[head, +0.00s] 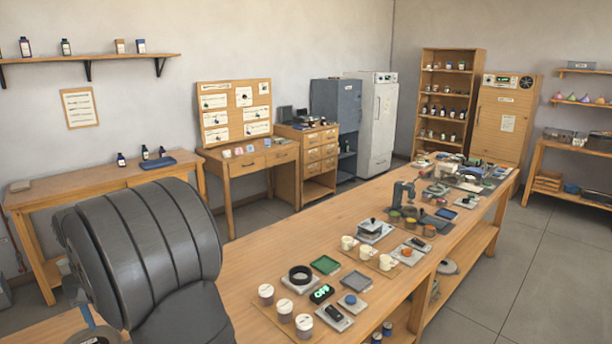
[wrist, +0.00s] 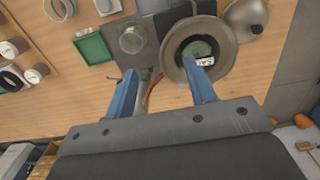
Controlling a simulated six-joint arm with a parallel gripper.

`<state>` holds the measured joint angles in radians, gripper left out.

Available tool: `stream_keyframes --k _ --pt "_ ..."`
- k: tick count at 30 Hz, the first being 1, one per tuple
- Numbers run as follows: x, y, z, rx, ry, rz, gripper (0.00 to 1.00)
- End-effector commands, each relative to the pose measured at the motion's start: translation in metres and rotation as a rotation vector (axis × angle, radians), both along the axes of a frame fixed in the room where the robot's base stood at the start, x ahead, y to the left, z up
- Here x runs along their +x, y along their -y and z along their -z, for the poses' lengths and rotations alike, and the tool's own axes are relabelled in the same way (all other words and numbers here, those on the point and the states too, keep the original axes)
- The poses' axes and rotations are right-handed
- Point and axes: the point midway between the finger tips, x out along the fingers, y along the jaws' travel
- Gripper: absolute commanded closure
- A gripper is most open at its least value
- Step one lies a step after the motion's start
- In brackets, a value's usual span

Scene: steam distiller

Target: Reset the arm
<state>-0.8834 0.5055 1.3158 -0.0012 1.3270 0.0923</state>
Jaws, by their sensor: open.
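In the wrist view my gripper (wrist: 165,87) points at the wooden bench (wrist: 80,115). Its two blue fingers are apart. I see nothing held between them. The right fingertip overlaps a round metal ring or bowl (wrist: 172,50) with a green disc and a small label inside; I cannot tell whether they touch. In the head view my dark grey arm fills the lower left, and my gripper is not visible there.
Near the gripper are a green tray (wrist: 93,48), a glass jar (wrist: 131,38) and a metal dome (wrist: 246,17). The long bench (head: 240,285) holds jars, cups, trays and a small press (head: 404,197). The floor (head: 540,260) at right is clear.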

Motion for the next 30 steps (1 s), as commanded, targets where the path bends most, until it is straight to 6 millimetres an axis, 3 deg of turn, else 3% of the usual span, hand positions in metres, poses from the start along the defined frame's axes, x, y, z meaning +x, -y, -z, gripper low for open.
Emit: stream_keyframes --k 15,30 --pt "-0.086 -0.057 0.028 -0.013 -0.005 -0.016 0.49" --pt "-0.174 -0.094 0.058 -0.015 -0.002 -0.017 0.49"
